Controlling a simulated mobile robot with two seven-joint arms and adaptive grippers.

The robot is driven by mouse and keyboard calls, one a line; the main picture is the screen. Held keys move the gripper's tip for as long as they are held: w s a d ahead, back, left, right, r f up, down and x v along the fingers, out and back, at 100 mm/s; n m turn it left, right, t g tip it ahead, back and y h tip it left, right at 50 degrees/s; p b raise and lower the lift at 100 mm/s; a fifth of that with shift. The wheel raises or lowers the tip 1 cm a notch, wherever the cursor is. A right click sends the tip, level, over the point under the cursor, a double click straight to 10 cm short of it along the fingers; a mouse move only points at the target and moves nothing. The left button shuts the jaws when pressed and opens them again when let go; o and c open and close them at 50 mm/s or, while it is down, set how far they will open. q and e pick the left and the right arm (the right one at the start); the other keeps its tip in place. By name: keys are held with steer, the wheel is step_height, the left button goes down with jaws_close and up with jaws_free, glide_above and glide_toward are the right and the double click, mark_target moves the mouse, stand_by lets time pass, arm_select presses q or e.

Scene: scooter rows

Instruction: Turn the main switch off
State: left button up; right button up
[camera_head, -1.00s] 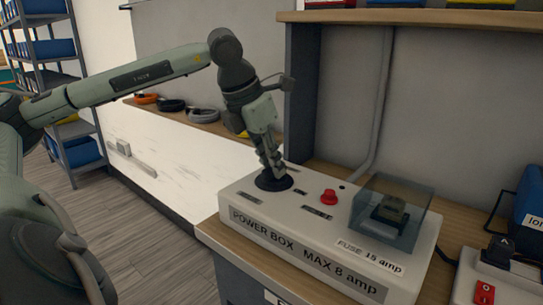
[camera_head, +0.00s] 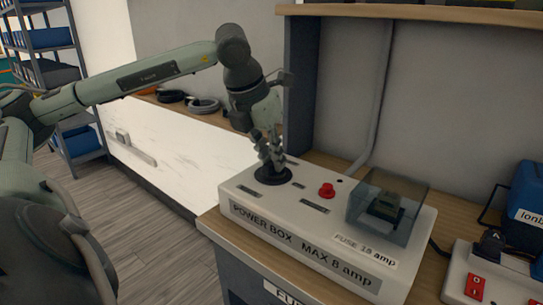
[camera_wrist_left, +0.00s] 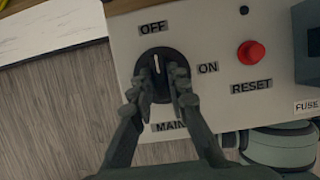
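The main switch (camera_wrist_left: 157,60) is a round black knob with a white mark, on the left of the white power box (camera_head: 232,190). In the left wrist view the mark points up towards the OFF label (camera_wrist_left: 153,28); the ON label (camera_wrist_left: 208,68) is to the right. My left gripper (camera_head: 270,166) points down onto the switch. Its two fingers (camera_wrist_left: 162,78) lie on either side of the knob's middle and appear closed on it, hiding its lower part. The MAIN label below is partly covered by a finger. My right gripper is in neither view.
A red reset button (camera_head: 327,190) is right of the switch, then a clear-covered fuse holder (camera_head: 388,208). A second white box with a red rocker switch (camera_head: 475,287) stands at the right. A shelf (camera_head: 400,14) runs above the bench.

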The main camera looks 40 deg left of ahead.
arm_select(q)
steer(key=o, duration=0.4)
steer(key=v, duration=1.2)
stand_by(0.5)
